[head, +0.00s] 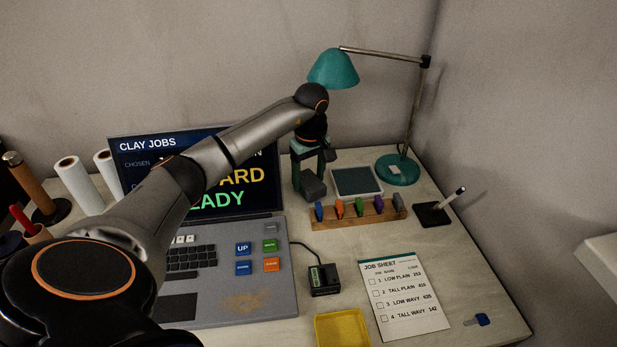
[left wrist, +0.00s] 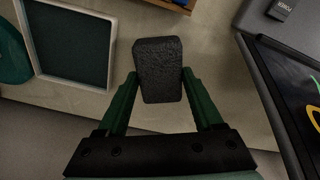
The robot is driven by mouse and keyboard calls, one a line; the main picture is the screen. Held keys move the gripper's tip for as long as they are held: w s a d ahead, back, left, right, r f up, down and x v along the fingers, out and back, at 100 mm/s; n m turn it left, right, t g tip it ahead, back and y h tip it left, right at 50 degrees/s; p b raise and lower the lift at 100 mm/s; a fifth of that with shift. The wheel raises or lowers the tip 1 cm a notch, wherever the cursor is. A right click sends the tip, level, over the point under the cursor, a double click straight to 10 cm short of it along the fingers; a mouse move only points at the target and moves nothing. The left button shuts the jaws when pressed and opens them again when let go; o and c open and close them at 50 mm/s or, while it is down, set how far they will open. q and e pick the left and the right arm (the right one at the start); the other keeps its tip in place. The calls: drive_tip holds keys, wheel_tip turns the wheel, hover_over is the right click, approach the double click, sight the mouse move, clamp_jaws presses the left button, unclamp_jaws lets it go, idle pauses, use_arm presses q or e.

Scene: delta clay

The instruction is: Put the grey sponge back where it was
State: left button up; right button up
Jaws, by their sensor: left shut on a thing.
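The grey sponge (head: 313,187) is a dark, rough block at the back of the desk, just right of the screen. My left gripper (head: 310,172) reaches down from above and is shut on it. In the left wrist view the sponge (left wrist: 158,70) sits between the two green fingers of the gripper (left wrist: 160,88), which touch its sides. It appears held over the desk top; I cannot tell whether it touches the desk. My right gripper does not show.
Right of the sponge lies a pale-framed dark square tray (head: 357,181), also in the left wrist view (left wrist: 74,40). A wooden rack (head: 358,216) with coloured pieces is in front. The teal lamp (head: 397,171) stands behind right. The screen (head: 135,160) is close on the left.

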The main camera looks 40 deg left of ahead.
sight(310, 182)
use_arm(q)
drive_tip(key=shift+w+a+f, duration=0.15)
drive_tip(key=shift+f, duration=0.3)
drive_tip(key=shift+f, duration=0.15)
drive_tip(key=o, duration=1.2)
wheel_tip(310, 182, up, 12)
drive_tip(key=d+p, duration=0.1)
drive_tip(key=shift+s+p, duration=0.35)
drive_tip(key=shift+p, duration=0.05)
